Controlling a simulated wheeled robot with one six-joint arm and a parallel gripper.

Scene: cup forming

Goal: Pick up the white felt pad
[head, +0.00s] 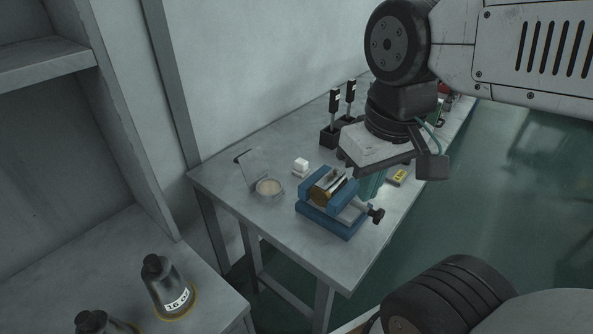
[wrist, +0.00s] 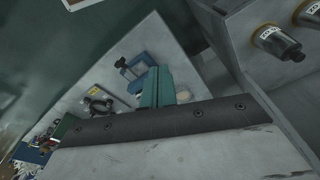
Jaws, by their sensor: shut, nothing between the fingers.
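A small white block (head: 301,165), which looks like the white felt pad, sits on the grey workbench (head: 232,181), behind and left of the blue vise (head: 328,219). I cannot make it out in the wrist view. My gripper (head: 371,186) is over the bench, right of the white block and behind the vise, apart from the block. Its teal fingers are partly hidden by the vise and wrist; they also show in the wrist view (wrist: 156,88). They are shut with nothing held.
The vise holds a brass-coloured piece (head: 322,190). A round dish (head: 268,188) and a tilted clear plate (head: 254,164) stand left of the white block. Black stands (head: 331,134) are at the back. A yellow item (head: 398,177) lies right of my gripper.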

